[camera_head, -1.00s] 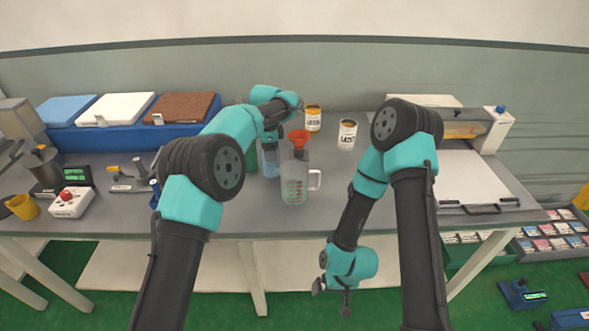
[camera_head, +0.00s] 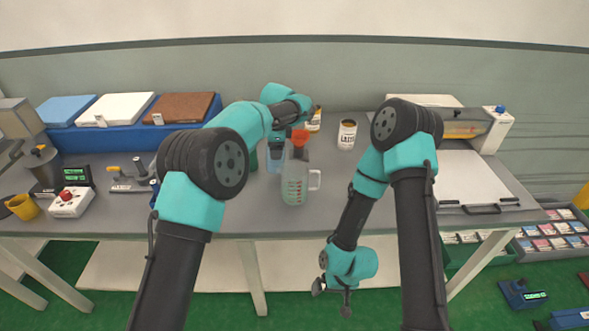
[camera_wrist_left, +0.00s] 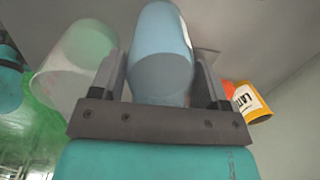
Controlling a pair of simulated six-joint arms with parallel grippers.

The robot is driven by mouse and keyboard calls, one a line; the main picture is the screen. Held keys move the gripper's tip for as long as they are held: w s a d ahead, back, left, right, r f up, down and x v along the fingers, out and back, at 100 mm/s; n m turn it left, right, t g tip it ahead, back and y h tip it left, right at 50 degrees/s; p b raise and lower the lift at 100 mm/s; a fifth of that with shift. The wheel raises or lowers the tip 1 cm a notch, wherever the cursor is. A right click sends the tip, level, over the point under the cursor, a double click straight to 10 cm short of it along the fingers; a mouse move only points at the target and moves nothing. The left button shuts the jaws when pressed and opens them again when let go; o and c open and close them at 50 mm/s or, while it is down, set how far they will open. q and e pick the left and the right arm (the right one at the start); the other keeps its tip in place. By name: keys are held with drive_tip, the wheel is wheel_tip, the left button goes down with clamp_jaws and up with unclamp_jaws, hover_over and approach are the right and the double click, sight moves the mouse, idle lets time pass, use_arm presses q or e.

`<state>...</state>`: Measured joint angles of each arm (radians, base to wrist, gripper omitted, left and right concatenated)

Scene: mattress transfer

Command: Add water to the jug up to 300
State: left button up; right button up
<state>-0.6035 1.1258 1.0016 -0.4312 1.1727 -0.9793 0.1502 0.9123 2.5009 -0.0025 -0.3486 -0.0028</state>
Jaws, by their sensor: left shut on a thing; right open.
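The clear jug (camera_head: 295,192) stands upright on the bench, with red markings on its front and a handle on its right. Its water level is too small to read. My left gripper (camera_head: 277,143) is shut on a light-blue bottle (camera_head: 273,162), just left of the jug's upper part. The left wrist view shows the blue bottle (camera_wrist_left: 160,45) between the fingers. An orange-red funnel (camera_head: 299,136) shows above the jug; I cannot tell whether it touches it. My right gripper (camera_head: 333,297) is open and empty, low in front of the bench.
A green object (camera_head: 253,160) is partly hidden by my left arm. A white board (camera_head: 470,178) lies to the right. Bare bench lies in front of the jug.

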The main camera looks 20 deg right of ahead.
use_arm(q)
drive_tip(key=shift+s+d+r, duration=0.1)
drive_tip(key=shift+s+r, duration=0.1)
drive_tip(key=shift+r, duration=0.35)
drive_tip(key=shift+s+d+r+t+y, duration=0.25)
drive_tip(key=shift+s+r+t, duration=0.25)
drive_tip(key=shift+r+t, duration=0.3)
drive_tip(key=shift+s+d+r+t+y, duration=0.1)
drive_tip(key=shift+s+r+t+y, duration=0.35)
drive_tip(key=shift+t, duration=0.55)
drive_tip(key=shift+s+d+r+t, duration=0.15)
drive_tip(key=shift+s+r+t, duration=0.25)
drive_tip(key=shift+s+t, duration=0.15)
drive_tip(key=shift+s+d+r+t, duration=0.1)
drive_tip(key=shift+s+t, duration=0.1)
drive_tip(key=shift+t, duration=0.15)
drive_tip(key=shift+s+r+t+y, duration=0.1)
drive_tip(key=shift+r+t+y, duration=0.2)
drive_tip(key=shift+t+y, duration=0.35)
drive_tip(key=shift+f+t, duration=0.5)
drive_tip(key=shift+t, duration=0.55)
drive_tip(key=shift+r+t+y+p, duration=0.35)
drive_tip(key=shift+t+y, duration=0.1)
drive_tip(key=shift+t, duration=0.35)
idle(0.9)
drive_tip(key=shift+f+t, duration=0.4)
drive_tip(key=shift+t, duration=0.1)
idle(0.9)
